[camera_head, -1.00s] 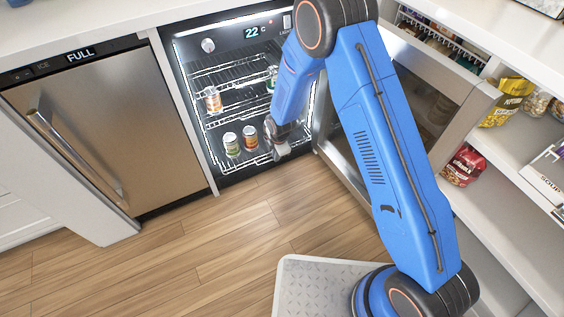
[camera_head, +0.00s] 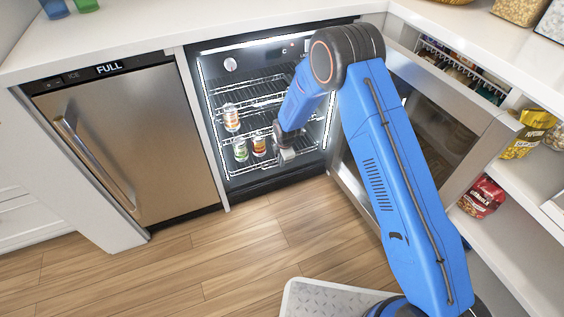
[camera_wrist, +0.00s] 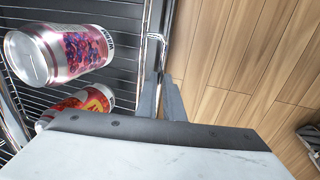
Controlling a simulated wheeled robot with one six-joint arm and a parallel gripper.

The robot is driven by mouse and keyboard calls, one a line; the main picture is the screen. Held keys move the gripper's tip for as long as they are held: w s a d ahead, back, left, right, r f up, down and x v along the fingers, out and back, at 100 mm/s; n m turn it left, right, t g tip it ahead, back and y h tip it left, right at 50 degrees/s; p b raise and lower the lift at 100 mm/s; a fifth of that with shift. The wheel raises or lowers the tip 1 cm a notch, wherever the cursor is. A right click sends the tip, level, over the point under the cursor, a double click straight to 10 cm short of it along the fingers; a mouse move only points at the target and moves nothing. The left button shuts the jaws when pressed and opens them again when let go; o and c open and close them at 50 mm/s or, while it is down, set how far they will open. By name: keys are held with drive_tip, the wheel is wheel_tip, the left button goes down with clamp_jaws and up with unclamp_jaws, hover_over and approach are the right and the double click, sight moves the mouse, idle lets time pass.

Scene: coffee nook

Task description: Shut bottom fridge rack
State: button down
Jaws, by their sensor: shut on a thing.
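The fridge (camera_head: 262,195) stands open with lit wire racks. The bottom rack (camera_head: 312,146) is the lowest, and its front edge sits close to the fridge opening. Whether it is fully in cannot be told. A green can (camera_head: 241,150) and a red-yellow can (camera_head: 259,146) stand on it. My gripper (camera_head: 287,155) is at the rack's front edge, right of the cans. In the wrist view my gripper (camera_wrist: 166,100) is shut on the front rail of the bottom rack (camera_wrist: 118,16).
The fridge door (camera_head: 352,185) is swung open to the right, beside my arm. A steel ice maker (camera_head: 150,150) is on the left. An orange can (camera_head: 232,118) stands on a higher rack. Shelves with bags (camera_head: 482,197) are at right. The wooden floor (camera_head: 270,230) in front is clear.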

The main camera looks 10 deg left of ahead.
drive_tip(key=c, duration=1.9)
unclamp_jaws()
wheel_tip(320, 180, up, 17)
drive_tip(key=s+d, duration=0.2)
drive_tip(key=shift+s, duration=0.4)
